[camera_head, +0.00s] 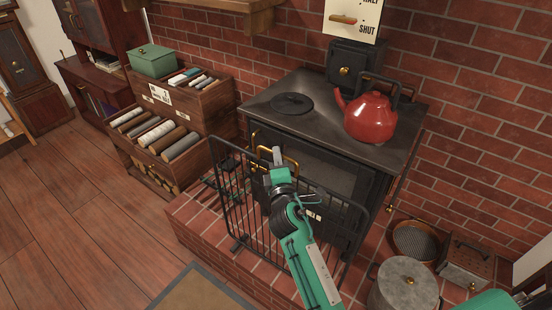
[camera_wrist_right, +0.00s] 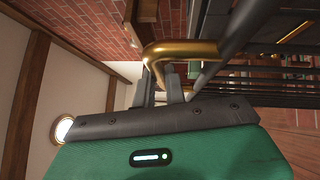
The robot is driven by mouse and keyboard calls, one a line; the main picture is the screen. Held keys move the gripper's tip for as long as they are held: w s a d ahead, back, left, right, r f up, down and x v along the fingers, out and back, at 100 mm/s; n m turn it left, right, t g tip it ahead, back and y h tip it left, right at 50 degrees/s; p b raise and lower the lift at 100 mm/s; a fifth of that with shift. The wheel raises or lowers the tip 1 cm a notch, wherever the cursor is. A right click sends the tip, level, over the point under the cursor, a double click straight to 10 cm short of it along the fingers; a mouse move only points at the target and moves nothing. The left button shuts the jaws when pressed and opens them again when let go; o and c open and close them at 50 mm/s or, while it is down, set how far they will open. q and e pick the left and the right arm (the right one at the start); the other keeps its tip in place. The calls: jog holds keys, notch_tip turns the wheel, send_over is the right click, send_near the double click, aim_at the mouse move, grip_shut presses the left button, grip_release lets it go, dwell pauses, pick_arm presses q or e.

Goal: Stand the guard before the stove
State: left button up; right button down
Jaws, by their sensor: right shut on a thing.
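The guard (camera_head: 232,195) is a black barred metal screen with a brass handle (camera_head: 291,155) at the top. It is upright over the red brick hearth, in front of the black stove (camera_head: 340,172). Its left foot appears at the hearth; I cannot tell whether it bears its weight there. My right gripper (camera_head: 277,158) is shut on the guard at its brass handle. In the right wrist view the fingers (camera_wrist_right: 162,85) are at the bent brass handle (camera_wrist_right: 180,49). My arm hides part of the guard's middle and lower bars. My left gripper is not in view.
A red kettle (camera_head: 370,118) stands on the stove top. Wooden crates (camera_head: 196,103) with rolls and a green box (camera_head: 152,60) stand left. A grey lidded pot (camera_head: 404,284) and a round sieve-like pan (camera_head: 416,241) are at the right. Floorboards at the left are clear.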

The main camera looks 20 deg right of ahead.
jog(key=shift+w+d+f+b, duration=0.25)
jog(key=shift+w+d+b, duration=0.2)
jog(key=shift+b, duration=0.15)
dwell(0.4)
jog(key=c, duration=1.4)
grip_release()
jog(key=shift+s, duration=0.15)
jog(key=shift+o, duration=0.2)
jog(key=shift+s+f, duration=0.1)
jog(key=shift+f, duration=0.7)
jog(key=r+b+v, duration=0.2)
jog(key=b+v, duration=0.2)
jog(key=v, duration=0.9)
jog(key=shift+s+f, duration=0.35)
jog(key=shift+f, duration=0.15)
jog(key=shift+a, duration=0.1)
